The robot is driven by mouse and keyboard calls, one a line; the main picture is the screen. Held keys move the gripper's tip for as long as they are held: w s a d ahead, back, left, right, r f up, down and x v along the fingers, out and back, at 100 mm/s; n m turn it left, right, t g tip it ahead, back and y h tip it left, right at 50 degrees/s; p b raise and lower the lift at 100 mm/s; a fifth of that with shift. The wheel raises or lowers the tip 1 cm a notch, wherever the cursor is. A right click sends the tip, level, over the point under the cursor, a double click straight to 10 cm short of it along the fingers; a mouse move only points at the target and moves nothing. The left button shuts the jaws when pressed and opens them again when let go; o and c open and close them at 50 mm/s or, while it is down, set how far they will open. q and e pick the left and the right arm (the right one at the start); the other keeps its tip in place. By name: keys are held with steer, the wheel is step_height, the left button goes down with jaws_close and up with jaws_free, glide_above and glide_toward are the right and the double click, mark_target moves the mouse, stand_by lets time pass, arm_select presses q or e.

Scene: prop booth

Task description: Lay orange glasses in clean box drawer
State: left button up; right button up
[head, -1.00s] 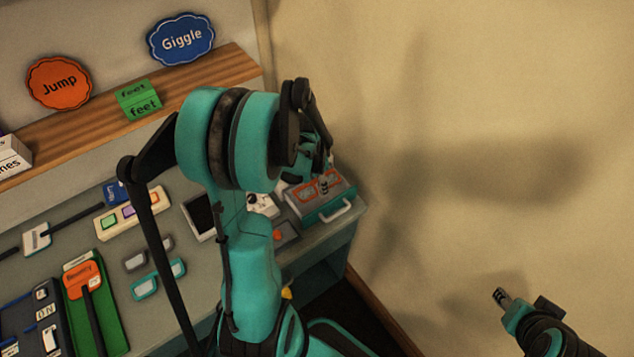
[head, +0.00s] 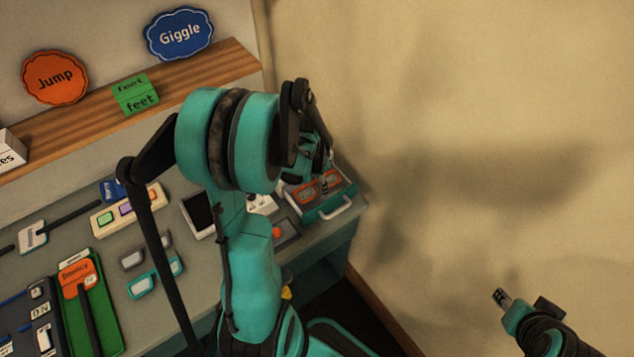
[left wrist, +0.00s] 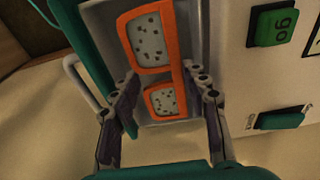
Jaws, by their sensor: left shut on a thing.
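The orange glasses (head: 318,189), with speckled lenses, are at the teal box drawer (head: 322,212) with a pale handle, at the far right end of the counter. In the left wrist view the glasses (left wrist: 152,41) lie between the fingers of my left gripper (left wrist: 166,90), over the drawer's grey floor (left wrist: 195,50). My left gripper (head: 325,180) is shut on the glasses. I cannot tell whether they touch the floor. My right gripper (head: 502,298) is away from the counter at the lower right, and its finger gap cannot be made out.
Grey glasses (head: 146,250) and teal glasses (head: 155,279) lie on the counter to the left. A cream panel (head: 128,212) with coloured buttons and a green tray (head: 100,310) are farther left. The wall (head: 480,120) is close to the right of the drawer.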

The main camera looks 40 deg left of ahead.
arm_select(q)
steer(key=shift+f+b, duration=1.05)
steer(key=shift+b, duration=0.1)
stand_by(2.0)
stand_by(0.3)
steer(key=o, duration=1.2)
steer(key=shift+c, duration=0.2)
steer(key=shift+o, duration=0.6)
steer(key=shift+r, duration=0.1)
steer(key=shift+o, duration=0.2)
steer(key=shift+r+p, duration=1.55)
steer(key=shift+r, duration=0.4)
steer(key=shift+r+p, duration=1.5)
steer(key=shift+r, duration=0.5)
steer(key=shift+d, duration=0.1)
